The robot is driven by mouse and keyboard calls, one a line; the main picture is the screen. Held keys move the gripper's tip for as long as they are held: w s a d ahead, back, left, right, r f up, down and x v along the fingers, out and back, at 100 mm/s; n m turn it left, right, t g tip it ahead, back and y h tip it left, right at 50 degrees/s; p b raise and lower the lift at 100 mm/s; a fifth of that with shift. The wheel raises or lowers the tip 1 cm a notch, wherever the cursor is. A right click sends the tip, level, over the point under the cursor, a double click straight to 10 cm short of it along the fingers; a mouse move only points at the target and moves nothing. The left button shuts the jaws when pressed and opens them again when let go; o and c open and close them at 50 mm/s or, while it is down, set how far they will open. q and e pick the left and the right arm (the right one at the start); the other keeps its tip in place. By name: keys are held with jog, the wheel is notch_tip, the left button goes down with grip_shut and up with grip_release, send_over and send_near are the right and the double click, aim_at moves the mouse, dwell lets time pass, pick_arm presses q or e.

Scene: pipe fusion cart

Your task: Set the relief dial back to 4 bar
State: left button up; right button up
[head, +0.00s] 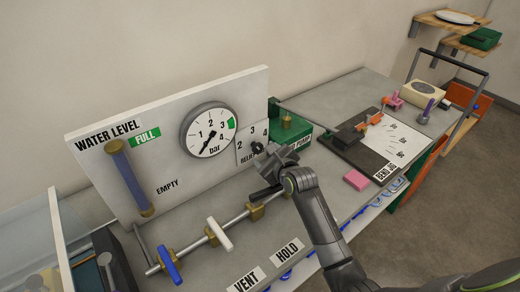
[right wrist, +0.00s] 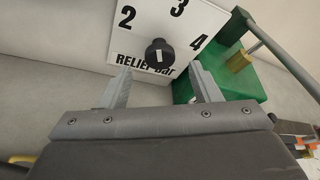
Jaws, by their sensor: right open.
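The relief dial is a black knob (right wrist: 160,55) on a white plate (right wrist: 185,18) marked 2, 3, 4 and "RELIEF bar". It carries a short white mark; I cannot tell surely which number it points to. In the head view the knob (head: 258,148) is partly covered by my right gripper (head: 274,172). In the right wrist view my right gripper (right wrist: 163,88) is open and empty, its fingers spread below the knob, one to each side, apart from it. My left gripper is not in view.
A round pressure gauge (head: 209,130) and a water level tube (head: 129,178) are on the panel left of the dial. A green box (right wrist: 230,60) stands close right of the dial. Valve handles, one blue (head: 169,266), one white (head: 220,234), and a pink block (head: 356,180) are nearby.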

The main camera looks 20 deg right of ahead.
aim_at(259, 149)
jog(key=shift+x, duration=2.25)
